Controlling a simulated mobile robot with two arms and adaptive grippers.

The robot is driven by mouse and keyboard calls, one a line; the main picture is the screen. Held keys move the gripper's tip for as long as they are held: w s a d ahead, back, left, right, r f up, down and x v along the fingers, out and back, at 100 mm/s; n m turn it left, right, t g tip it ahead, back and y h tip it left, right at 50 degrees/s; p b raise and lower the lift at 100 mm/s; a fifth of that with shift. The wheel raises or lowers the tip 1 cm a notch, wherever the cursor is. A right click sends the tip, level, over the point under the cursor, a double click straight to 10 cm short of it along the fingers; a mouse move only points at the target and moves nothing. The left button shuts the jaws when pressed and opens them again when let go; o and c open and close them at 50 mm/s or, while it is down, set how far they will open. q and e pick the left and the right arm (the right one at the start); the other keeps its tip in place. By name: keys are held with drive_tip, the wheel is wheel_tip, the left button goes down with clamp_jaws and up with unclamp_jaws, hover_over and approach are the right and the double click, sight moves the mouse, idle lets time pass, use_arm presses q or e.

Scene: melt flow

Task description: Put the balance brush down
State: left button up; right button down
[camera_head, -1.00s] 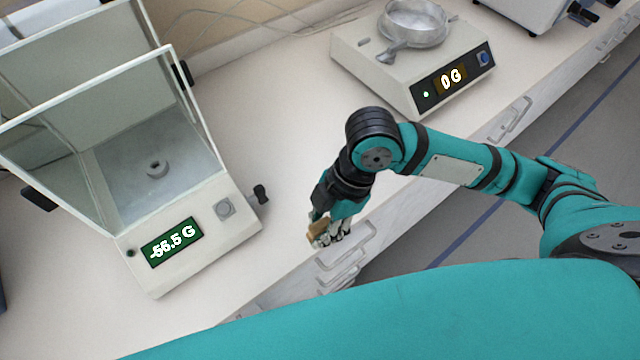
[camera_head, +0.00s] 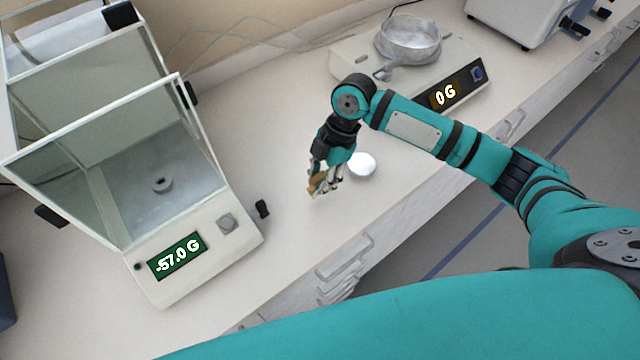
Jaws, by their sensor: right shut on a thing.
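The balance brush (camera_head: 315,184) shows only as a small tan-brown piece at the fingers of my right gripper (camera_head: 325,184). My right gripper is shut on it and points down over the white bench top, between the two balances. The fingers cover much of the brush, and I cannot tell whether it touches the bench. My left gripper is not in view.
A glass-walled balance (camera_head: 205,265) reading -57.0 G stands at the left. A second balance (camera_head: 360,70) reading 0 G bears a metal pan (camera_head: 408,38) at the back. A small white round dish (camera_head: 362,165) lies just right of my gripper. Bare bench (camera_head: 285,255) lies in front.

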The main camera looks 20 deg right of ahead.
wheel_tip(320, 180, down, 2)
drive_tip(key=shift+s+f+p, duration=0.1)
drive_tip(key=shift+f+p, duration=0.05)
drive_tip(key=shift+p, duration=0.25)
drive_tip(key=shift+f, duration=0.3)
drive_tip(key=shift+f, duration=0.1)
drive_tip(key=c, duration=1.1)
unclamp_jaws()
drive_tip(key=shift+c, duration=0.2)
drive_tip(key=b+v, duration=0.2)
drive_tip(key=v, duration=1)
